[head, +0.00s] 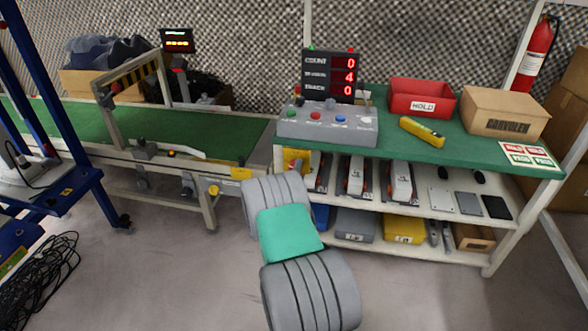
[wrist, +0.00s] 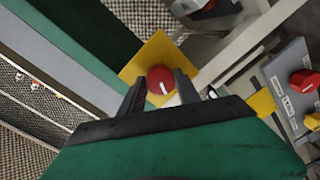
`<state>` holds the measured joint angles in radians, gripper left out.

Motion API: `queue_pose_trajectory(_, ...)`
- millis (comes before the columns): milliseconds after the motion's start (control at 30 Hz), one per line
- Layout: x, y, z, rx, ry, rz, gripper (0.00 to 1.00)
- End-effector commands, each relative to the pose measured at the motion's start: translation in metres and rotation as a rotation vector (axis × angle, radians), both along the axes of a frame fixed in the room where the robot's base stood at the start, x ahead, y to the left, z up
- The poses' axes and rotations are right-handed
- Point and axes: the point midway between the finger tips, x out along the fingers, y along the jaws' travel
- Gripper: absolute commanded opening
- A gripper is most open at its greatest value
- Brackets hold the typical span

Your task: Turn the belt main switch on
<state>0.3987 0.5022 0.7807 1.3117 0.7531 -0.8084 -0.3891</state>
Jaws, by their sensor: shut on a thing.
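The belt main switch is a round red knob (wrist: 160,79) with a white line on it, set on a yellow plate (wrist: 153,52), in the wrist view. The white line slants across the knob. My gripper (wrist: 160,90) has one dark finger on each side of the knob and is shut on it. In the head view, my own arm hides the gripper and most of this spot. The belt (head: 215,132) is the green surface at the left, and its far state cannot be told.
In the head view, the green table (head: 465,140) carries a button box (head: 328,124), a red bin (head: 421,98) and a cardboard box (head: 505,112). A blue frame stands left.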

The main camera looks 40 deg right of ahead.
Motion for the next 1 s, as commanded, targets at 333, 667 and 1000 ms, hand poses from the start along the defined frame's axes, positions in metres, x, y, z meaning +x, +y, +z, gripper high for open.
queue_pose_trajectory(333,0.0007,0.0009,0.0007,-0.164,0.214,0.001,0.00)
queue_pose_trajectory(667,0.0008,0.0009,0.0002,-0.242,0.314,0.001,0.00)
queue_pose_trajectory(1000,0.0009,0.0010,0.0000,-0.254,0.330,0.001,0.00)
